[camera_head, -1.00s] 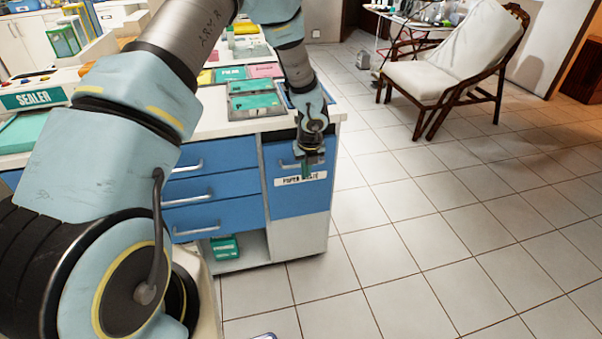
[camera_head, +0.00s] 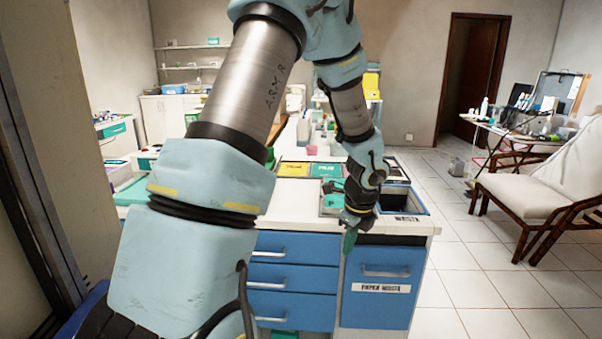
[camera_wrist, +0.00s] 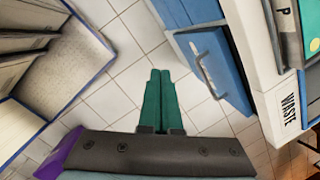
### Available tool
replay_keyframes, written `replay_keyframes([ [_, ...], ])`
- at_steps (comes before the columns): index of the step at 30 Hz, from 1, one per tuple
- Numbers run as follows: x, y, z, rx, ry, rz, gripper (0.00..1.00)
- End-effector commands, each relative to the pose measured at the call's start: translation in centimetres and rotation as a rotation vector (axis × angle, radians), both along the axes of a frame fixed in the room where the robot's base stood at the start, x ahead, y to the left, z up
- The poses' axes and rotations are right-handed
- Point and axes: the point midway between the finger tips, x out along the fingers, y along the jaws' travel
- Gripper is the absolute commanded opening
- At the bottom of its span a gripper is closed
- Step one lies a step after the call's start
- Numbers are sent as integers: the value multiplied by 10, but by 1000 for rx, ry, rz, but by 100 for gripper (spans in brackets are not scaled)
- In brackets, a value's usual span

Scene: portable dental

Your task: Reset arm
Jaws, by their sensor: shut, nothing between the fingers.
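The fingers look clear of the counter, though the head view does not show the gap well.
The white counter (camera_head: 290,194) carries trays and a waste opening. The paper waste drawer (camera_head: 381,287) is shut. A reclining chair (camera_head: 535,187) stands at the right, with a cluttered table behind it. Tiled floor (camera_head: 465,270) between counter and chair is clear.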

Motion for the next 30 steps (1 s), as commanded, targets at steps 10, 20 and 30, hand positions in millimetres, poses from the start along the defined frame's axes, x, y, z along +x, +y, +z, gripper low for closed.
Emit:
replay_keyframes([
  [10,-72,174,79,-300,-23,1656,0],
  [20,-107,204,93,-424,-10,2209,0],
  [30,-107,204,93,-424,-10,2209,0],
])
